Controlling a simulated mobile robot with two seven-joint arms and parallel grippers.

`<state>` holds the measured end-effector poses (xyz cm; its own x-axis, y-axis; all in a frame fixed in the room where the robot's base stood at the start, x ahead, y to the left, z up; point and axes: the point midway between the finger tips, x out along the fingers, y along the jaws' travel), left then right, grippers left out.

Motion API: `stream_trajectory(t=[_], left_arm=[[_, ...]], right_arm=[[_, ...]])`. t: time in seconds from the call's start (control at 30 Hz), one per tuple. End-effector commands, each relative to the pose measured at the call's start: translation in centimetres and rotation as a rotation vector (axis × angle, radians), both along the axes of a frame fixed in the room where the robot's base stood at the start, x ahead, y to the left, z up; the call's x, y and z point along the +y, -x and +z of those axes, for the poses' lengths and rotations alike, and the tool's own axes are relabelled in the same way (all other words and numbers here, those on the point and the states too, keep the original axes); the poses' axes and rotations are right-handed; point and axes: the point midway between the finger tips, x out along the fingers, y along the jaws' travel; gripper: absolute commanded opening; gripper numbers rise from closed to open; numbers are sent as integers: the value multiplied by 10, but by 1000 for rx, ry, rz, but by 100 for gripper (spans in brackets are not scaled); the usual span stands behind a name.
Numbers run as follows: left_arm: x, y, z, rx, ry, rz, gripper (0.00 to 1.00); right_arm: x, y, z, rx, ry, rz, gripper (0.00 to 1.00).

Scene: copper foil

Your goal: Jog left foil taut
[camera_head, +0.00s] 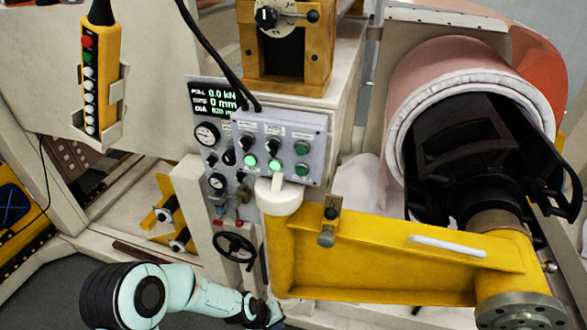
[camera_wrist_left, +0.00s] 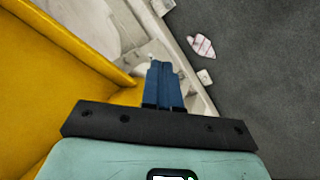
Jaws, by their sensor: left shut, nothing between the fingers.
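A large copper-pink foil roll (camera_head: 445,75) with a pale rim sits on a black core at the right of the head view. A grey control panel (camera_head: 284,125) with small switches and several lit green buttons stands at the centre. Behind it, a display (camera_head: 213,94) shows 0.0 kN and 0 mm. My left gripper (camera_head: 268,316) is low in the head view, below the panel and beside the yellow arm's base. In the left wrist view its blue fingers (camera_wrist_left: 164,68) are together and empty. My right gripper is not in view.
A yellow swing arm (camera_head: 390,262) spans the lower right, close to my left gripper. A yellow pendant (camera_head: 100,70) with several buttons hangs upper left. Pale scraps (camera_wrist_left: 202,46) lie on the grey floor.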

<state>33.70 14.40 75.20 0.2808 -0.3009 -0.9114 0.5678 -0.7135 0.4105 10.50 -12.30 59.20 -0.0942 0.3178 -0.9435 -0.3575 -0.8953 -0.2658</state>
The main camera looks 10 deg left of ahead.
Motion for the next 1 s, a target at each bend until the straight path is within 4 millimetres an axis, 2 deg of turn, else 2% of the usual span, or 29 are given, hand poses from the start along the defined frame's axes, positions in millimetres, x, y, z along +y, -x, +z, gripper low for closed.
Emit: stream_trajectory(t=[0.03,0.2,0.5,0.77,1.0], left_arm=[[-1,-12,18,-28,11,20,0],[-3,-42,75,-88,57,89,0],[-10,-70,184,-186,164,190,0],[-15,-69,280,-258,275,256,0],[-16,-51,363,-313,383,300,0]], right_arm=[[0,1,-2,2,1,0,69],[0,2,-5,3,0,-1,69],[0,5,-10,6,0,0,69],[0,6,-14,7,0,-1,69],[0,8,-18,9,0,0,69]])
